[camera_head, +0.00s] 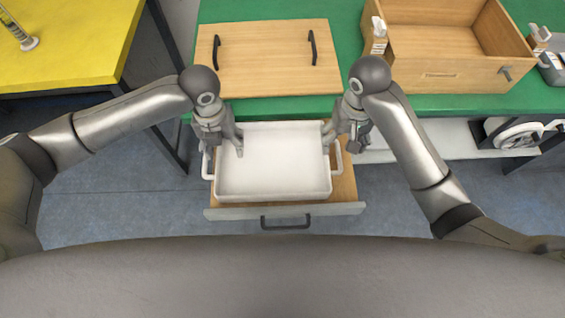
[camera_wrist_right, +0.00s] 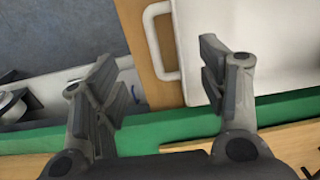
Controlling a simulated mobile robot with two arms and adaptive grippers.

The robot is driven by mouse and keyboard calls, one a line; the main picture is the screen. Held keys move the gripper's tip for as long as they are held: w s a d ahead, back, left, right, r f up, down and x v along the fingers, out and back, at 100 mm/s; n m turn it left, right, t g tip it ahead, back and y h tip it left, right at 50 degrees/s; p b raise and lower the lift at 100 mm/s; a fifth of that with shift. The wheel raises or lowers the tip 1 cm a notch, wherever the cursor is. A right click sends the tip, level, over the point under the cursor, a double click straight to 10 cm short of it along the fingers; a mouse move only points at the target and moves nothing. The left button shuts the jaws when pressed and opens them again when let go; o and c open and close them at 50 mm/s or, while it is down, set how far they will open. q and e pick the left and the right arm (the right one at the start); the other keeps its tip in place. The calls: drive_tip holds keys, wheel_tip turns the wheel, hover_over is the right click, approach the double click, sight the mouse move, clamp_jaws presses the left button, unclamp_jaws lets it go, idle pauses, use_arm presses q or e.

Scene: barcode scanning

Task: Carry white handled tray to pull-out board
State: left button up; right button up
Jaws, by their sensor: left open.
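The white handled tray (camera_head: 273,165) is empty and sits level over the wooden pull-out board (camera_head: 345,188), seemingly resting on it. It also shows in the right wrist view (camera_wrist_right: 275,45). The board extends out from under the green bench, with a pale front and dark pull handle (camera_head: 286,222). My left gripper (camera_head: 225,152) is open at the tray's left handle (camera_head: 207,165). My right gripper (camera_head: 343,146) is at the right handle (camera_head: 337,160). In the right wrist view it is open, with the handle (camera_wrist_right: 160,42) just beyond its fingertips, apart from them.
The green bench (camera_head: 265,103) carries a wooden board with two black handles (camera_head: 268,56) and an open wooden box (camera_head: 450,45). A yellow table (camera_head: 70,45) stands at left. A white shelf (camera_head: 450,140) lies below the bench at right. Blue-grey floor is clear around the pull-out board.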

wheel_tip(320, 180, up, 2)
drive_tip(key=shift+r, duration=0.1)
idle(0.8)
